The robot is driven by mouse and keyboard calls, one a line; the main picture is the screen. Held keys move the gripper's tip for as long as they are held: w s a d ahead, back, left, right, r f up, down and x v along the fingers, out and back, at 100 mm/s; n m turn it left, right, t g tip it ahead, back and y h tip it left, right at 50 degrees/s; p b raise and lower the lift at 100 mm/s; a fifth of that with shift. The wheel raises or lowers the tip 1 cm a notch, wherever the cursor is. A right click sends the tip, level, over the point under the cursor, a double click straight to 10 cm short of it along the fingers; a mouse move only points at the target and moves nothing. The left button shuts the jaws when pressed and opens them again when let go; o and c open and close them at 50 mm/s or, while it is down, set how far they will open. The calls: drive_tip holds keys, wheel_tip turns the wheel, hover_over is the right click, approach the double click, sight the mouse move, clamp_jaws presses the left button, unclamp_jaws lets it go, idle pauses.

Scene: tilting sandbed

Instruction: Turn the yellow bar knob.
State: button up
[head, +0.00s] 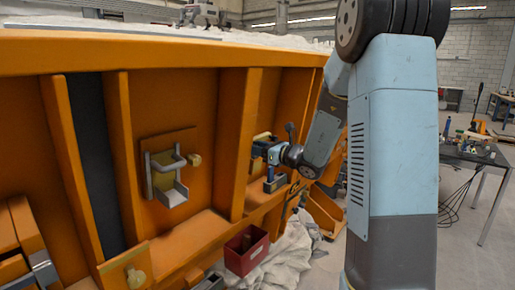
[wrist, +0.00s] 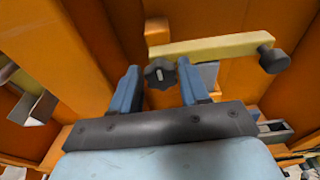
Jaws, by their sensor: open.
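A pale yellow bar (wrist: 215,47) runs across the upper part of the wrist view, in front of the orange wall. A black round knob (wrist: 273,58) sits at its right end, and a black lobed knob (wrist: 160,73) near its left end. My gripper (wrist: 157,67) is open, with its two blue fingers on either side of the lobed knob in the picture. I cannot tell whether they touch it or how deep they reach. In the head view my gripper (head: 259,150) is close to the orange wall, and a bit of the yellow bar (head: 262,136) shows just above it.
The orange wall (head: 225,90) has upright ribs left of my gripper. A metal bracket with a handle (head: 170,180) stands out from it. A red box (head: 246,250) sits below on grey cloth. A cluttered table (head: 470,152) stands at the right.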

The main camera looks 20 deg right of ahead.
drive_tip(key=shift+d, duration=0.1)
drive_tip(key=c, duration=0.7)
drive_tip(key=shift+o, duration=0.2)
drive_tip(key=shift+n+h, duration=0.3)
drive_tip(key=shift+n, duration=0.3)
drive_tip(key=o, duration=0.7)
drive_tip(key=shift+c, duration=0.2)
drive_tip(key=shift+s, duration=0.1)
drive_tip(key=v, duration=1.3)
drive_tip(key=shift+s+d+f, duration=0.2)
drive_tip(key=shift+s+d, duration=0.05)
drive_tip(key=shift+s, duration=0.05)
